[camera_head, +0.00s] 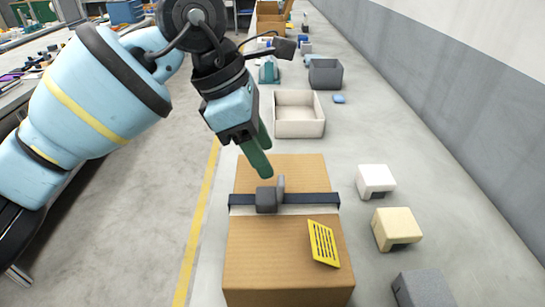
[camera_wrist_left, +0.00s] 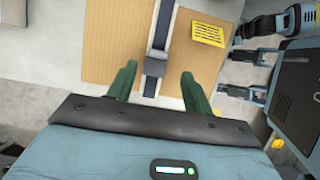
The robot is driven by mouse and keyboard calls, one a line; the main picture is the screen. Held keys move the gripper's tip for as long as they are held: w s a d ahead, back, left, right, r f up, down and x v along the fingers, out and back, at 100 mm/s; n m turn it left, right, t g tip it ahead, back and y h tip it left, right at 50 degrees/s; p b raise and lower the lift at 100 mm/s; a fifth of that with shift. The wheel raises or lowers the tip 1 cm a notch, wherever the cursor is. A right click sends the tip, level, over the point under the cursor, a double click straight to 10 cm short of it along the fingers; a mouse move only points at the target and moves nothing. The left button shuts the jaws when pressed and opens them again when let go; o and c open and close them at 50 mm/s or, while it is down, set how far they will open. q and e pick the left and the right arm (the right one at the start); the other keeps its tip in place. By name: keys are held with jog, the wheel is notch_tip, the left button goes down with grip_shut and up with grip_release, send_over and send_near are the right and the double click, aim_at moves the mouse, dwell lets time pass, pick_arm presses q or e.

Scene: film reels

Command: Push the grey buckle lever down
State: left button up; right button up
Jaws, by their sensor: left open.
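A brown cardboard box (camera_head: 285,265) lies on the counter with a dark strap (camera_head: 312,199) across it. A dark grey buckle (camera_head: 266,201) sits on the strap, and its grey lever (camera_head: 281,184) stands upright on the far side of the box middle. My left gripper (camera_head: 264,162) is open and empty above the box, close to the lever and just up and left of it. I see no clear contact. In the left wrist view the green fingers (camera_wrist_left: 159,70) are spread apart on either side of the buckle (camera_wrist_left: 154,67). The lever cannot be made out clearly there. My right gripper is not clearly seen.
A yellow label (camera_head: 323,243) is on the box. A white block (camera_head: 376,180), a cream block (camera_head: 397,228) and a grey block (camera_head: 424,288) stand to its right. A beige bin (camera_head: 299,114) and a grey bin (camera_head: 325,73) stand behind. A wall (camera_head: 470,90) bounds the right.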

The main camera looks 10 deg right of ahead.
aim_at(280, 179)
pick_arm(q)
jog(key=shift+s+d+f, duration=0.15)
jog(key=shift+d+f, duration=0.15)
jog(key=shift+f, duration=0.15)
jog(key=shift+x, duration=3.35)
pick_arm(e)
jog(key=shift+s+f, duration=0.1)
jog(key=shift+s, duration=0.15)
